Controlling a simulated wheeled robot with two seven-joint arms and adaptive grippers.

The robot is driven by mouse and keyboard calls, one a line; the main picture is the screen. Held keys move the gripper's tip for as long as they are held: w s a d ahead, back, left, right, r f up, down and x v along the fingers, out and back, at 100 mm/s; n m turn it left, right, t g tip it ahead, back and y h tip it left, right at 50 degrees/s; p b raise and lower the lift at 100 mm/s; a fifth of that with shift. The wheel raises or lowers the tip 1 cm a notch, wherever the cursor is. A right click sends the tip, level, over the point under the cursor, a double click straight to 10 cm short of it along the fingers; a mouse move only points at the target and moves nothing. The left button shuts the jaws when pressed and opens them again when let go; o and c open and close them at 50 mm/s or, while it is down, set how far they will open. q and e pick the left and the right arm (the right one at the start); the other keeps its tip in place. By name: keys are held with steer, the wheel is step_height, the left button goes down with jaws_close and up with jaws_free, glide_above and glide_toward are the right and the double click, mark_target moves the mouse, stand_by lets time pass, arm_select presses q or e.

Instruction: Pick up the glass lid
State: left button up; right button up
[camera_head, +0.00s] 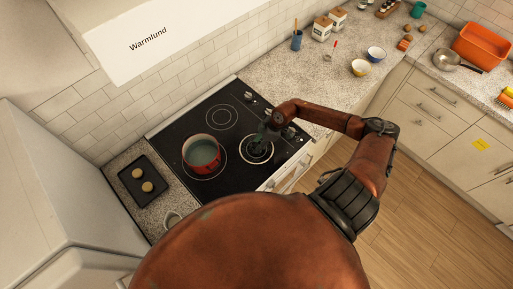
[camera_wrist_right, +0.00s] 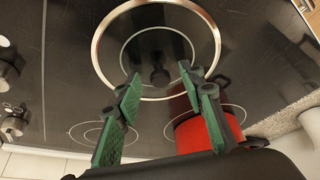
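The glass lid (camera_head: 243,156) lies on the black cooktop, to the right of the red pot. It is clear, with a pale metal rim and a small dark knob. In the right wrist view, the lid (camera_wrist_right: 97,48) fills the upper middle and its knob (camera_wrist_right: 160,76) shows between my fingers. My right gripper (camera_head: 258,143) is over the lid in the head view. In the right wrist view, its green-padded fingers (camera_wrist_right: 160,88) are spread apart, one on each side of the knob, with gaps visible. My left gripper is not in view.
The red pot (camera_head: 202,154) stands on the cooktop (camera_head: 226,98). A dark tray (camera_head: 134,187) with two round items lies to the left. The counter behind holds a blue cup (camera_head: 297,40), two bowls (camera_head: 361,68) and canisters (camera_head: 322,27). An orange bin (camera_head: 483,46) stands at far right.

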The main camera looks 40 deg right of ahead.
steer(key=shift+c, duration=0.4)
jaws_close()
steer(key=shift+r, duration=0.2)
